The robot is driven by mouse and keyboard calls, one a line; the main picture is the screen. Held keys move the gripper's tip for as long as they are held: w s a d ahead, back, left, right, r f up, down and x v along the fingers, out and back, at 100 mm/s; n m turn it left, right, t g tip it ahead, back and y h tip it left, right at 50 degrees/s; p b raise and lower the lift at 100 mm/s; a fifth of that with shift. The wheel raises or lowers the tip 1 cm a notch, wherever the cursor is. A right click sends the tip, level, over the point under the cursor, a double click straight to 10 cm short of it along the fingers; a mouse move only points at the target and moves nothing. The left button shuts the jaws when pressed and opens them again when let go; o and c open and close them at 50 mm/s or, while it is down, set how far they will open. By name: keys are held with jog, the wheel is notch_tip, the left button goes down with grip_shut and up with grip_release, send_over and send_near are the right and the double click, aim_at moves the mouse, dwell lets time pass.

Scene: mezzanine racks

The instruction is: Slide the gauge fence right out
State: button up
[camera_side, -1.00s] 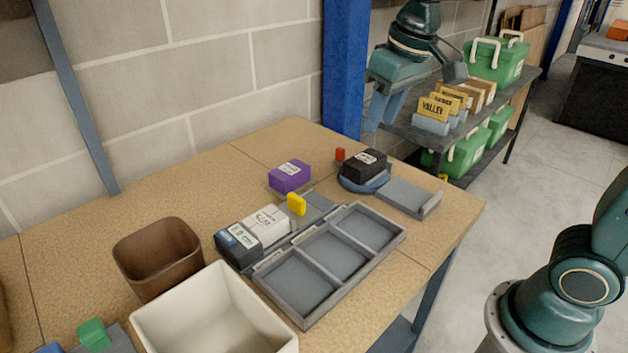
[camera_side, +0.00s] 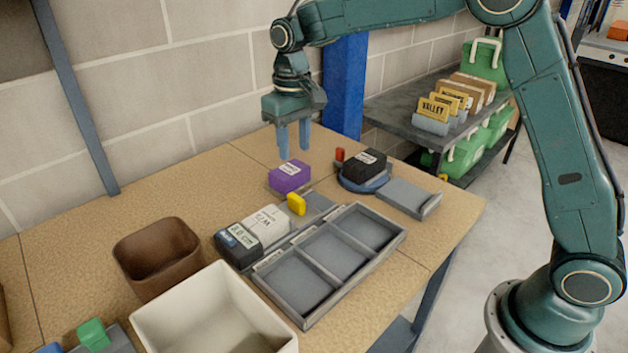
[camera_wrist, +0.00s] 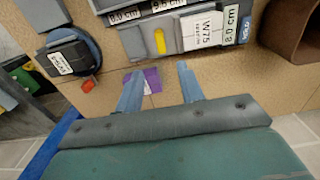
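A yellow upright tab (camera_side: 297,204) stands on a grey gauge (camera_side: 318,207) on the bench; I take the tab to be the fence's handle. In the wrist view the yellow tab (camera_wrist: 160,41) lies beyond my fingertips, on the grey gauge (camera_wrist: 141,37) beside the white W75 block (camera_wrist: 201,28). In the wrist view the purple block (camera_wrist: 152,80) shows between my gripper's fingers (camera_wrist: 158,72), lower down and not held.
A three-bay grey tray (camera_side: 336,262) lies in front of the gauge. A white W75 block (camera_side: 266,224) and dark block (camera_side: 238,246) stand left of it. A black block (camera_side: 365,164) on a blue round base is to the right. Brown (camera_side: 158,256) and cream (camera_side: 214,322) bins stand front left.

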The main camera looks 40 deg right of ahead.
aim_at(297, 196)
jog(key=shift+f, duration=0.25)
notch_tip(297, 196, down, 13)
jog(key=shift+f, duration=0.2)
dwell(0.6)
grip_shut()
